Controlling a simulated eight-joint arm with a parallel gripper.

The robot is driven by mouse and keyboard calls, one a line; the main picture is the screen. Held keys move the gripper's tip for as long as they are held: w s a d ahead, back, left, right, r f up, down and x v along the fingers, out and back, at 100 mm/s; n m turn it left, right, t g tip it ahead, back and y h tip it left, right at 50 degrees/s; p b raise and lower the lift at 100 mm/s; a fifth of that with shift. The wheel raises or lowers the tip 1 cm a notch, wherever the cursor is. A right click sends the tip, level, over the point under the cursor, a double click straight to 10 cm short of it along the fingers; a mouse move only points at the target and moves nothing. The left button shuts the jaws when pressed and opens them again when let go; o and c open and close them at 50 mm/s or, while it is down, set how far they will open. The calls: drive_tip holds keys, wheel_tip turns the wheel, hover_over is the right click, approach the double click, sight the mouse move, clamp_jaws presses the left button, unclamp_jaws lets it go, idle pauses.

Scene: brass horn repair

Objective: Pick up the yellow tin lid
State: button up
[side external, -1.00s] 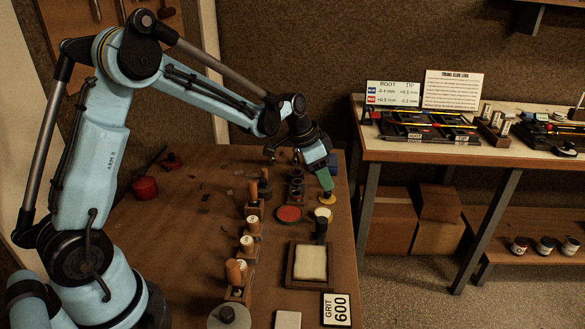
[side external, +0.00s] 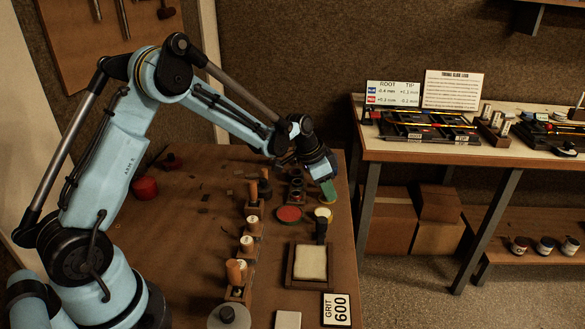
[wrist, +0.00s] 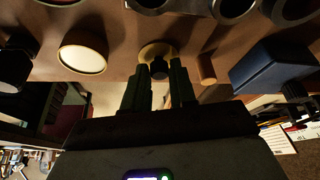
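The yellow tin lid (side external: 328,200) lies on the wooden workbench near its right edge, just below my gripper (side external: 327,186). In the wrist view the round yellow lid (wrist: 156,48) shows past the fingertips, with a darker middle. My gripper (wrist: 160,72) points at it with its two dark fingers apart and a gap between them. The fingertips overlap the lid's near side in that view. I cannot tell whether they touch it. Nothing shows held between the fingers.
A cream-topped round tin (side external: 323,212) and a red disc (side external: 289,213) sit close by. A dark blue block (wrist: 270,65) and a small brown cylinder (wrist: 207,68) stand beside the lid. A framed pale pad (side external: 311,262) lies nearer the camera.

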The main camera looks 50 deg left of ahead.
clamp_jaws()
drive_tip(key=shift+r, duration=0.1)
drive_tip(key=shift+r, duration=0.55)
wheel_tip(320, 180, up, 3)
drive_tip(key=shift+f, duration=0.1)
drive_tip(key=s+d+r, duration=0.5)
drive_tip(key=d+r, duration=0.1)
drive_tip(key=d, duration=0.4)
drive_tip(key=shift+s+a+f, duration=0.15)
drive_tip(key=shift+a+f, duration=0.75)
drive_tip(key=shift+f, duration=0.4)
drive_tip(key=shift+s+a+f, duration=0.2)
drive_tip(key=shift+a+f, duration=0.7)
drive_tip(key=shift+f, duration=0.35)
drive_tip(key=shift+s+a+f, duration=0.15)
drive_tip(key=shift+a+f, duration=0.75)
drive_tip(key=shift+f, duration=0.4)
